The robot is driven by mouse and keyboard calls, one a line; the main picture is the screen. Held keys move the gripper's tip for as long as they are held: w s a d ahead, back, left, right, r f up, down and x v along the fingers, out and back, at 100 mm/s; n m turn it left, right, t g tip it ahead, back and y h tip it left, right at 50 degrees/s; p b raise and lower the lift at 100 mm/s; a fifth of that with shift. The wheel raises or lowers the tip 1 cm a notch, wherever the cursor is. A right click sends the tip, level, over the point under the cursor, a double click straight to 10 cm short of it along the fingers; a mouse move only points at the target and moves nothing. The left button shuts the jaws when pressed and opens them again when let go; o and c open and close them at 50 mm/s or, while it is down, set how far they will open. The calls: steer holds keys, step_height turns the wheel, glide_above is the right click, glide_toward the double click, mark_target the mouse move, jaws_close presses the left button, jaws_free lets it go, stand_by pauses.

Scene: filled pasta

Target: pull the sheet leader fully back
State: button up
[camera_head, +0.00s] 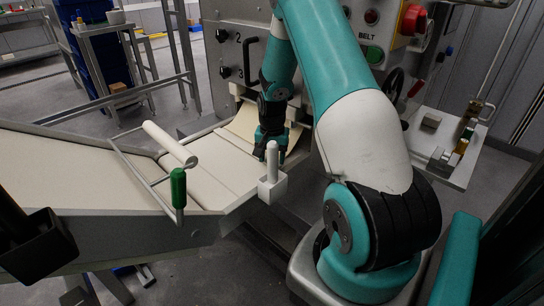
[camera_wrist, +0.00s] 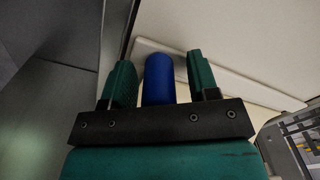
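A cream sheet (camera_head: 242,124) comes out of the machine's low opening; I take it for the sheet leader. My gripper (camera_head: 268,148) points down at its right side and hides part of it. In the wrist view a blue cylinder (camera_wrist: 159,78) stands between the two green fingers of my gripper (camera_wrist: 163,82), with a narrow gap on each side, so the gripper looks open around it. A pale bar (camera_wrist: 235,80) lies behind the blue cylinder. The cylinder's lower end is hidden by the gripper's black crosspiece.
A pale belt table (camera_head: 95,170) runs to the left, with a white roller (camera_head: 170,145) on a frame and a green handle (camera_head: 178,188). A white block with a knob (camera_head: 272,180) stands by the table's end. The machine's control panel (camera_head: 385,25) rises behind my arm.

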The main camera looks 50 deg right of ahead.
step_height(320, 180, up, 17)
steer(key=p, duration=0.2)
steer(key=shift+r, duration=0.2)
